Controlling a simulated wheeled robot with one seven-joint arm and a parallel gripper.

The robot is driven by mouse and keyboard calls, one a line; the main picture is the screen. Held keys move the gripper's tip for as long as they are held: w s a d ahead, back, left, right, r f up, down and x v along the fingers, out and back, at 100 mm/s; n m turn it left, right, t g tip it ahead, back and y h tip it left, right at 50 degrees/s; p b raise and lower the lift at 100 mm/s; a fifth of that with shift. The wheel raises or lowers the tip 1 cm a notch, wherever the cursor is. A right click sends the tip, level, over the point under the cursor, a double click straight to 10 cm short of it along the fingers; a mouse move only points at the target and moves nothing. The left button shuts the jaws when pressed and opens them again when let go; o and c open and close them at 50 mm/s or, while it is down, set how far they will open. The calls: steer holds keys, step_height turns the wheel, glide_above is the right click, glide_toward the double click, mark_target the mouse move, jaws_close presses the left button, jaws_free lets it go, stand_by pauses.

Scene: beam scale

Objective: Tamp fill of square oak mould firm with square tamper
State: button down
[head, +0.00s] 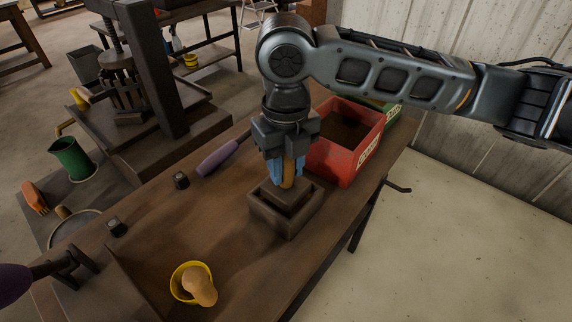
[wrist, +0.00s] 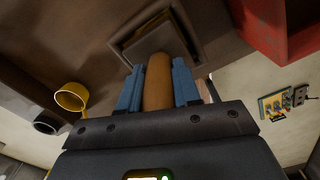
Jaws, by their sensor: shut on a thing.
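The square oak mould (head: 270,218) stands on the wooden bench and also shows in the wrist view (wrist: 203,30). My gripper (head: 287,174) is directly above it, pointing down, with its blue fingers shut on the wooden handle of the square tamper (head: 286,195). In the wrist view the round handle (wrist: 157,85) sits between the two fingers. The tamper's square head is at the mould's opening, inside its walls. The fill is hidden beneath the head, and I cannot tell how hard it presses.
A red bin (head: 352,163) with dark contents stands just behind and right of the mould. A yellow cup (head: 182,281) with a tan wooden object is at the front. A press stands at the back left.

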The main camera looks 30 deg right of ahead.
steer(key=shift+f+b, duration=0.85)
steer(key=shift+f, duration=0.25)
stand_by(1.1)
steer(key=shift+r, duration=0.2)
steer(key=shift+r+p, duration=0.85)
steer(key=shift+r, duration=0.1)
steer(key=shift+f+b, duration=0.7)
steer(key=shift+f, duration=0.3)
stand_by(1.5)
steer(key=shift+r+p, duration=0.7)
steer(key=shift+r, duration=0.35)
steer(key=shift+r+p, duration=2.55)
steer(key=shift+r, duration=0.95)
